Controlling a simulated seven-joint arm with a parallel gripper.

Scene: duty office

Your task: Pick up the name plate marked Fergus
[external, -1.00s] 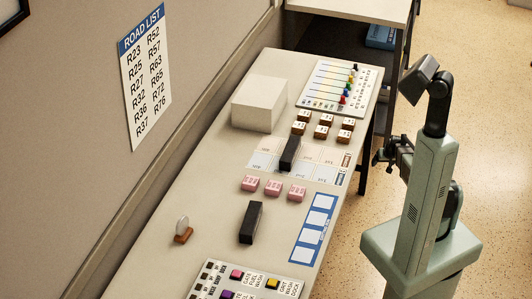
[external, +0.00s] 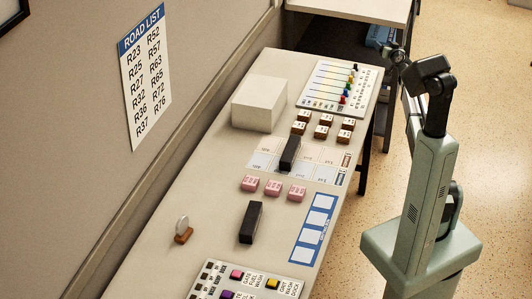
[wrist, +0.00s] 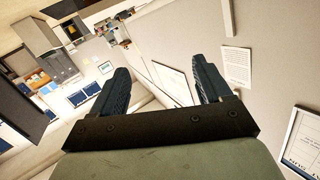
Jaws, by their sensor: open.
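No name plate with a readable Fergus shows in either view. Two long black blocks lie on the table, one on the pale printed grid (external: 289,152) and one nearer the camera (external: 251,222); I cannot read any name on them. Three pink blocks (external: 273,188) with tiny unreadable marks lie in a row between them. My gripper (external: 393,54) is raised to the right of the table's far end, well apart from these blocks. In the wrist view my gripper (wrist: 160,75) has its two dark fingers spread, with nothing between them.
A white box (external: 258,103) stands near the wall, beside several brown lettered blocks (external: 323,125) and a board with coloured pegs (external: 338,85). A blue strip with white squares (external: 313,230) lies at the right edge. A small stamp-like object (external: 183,231) stands at left.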

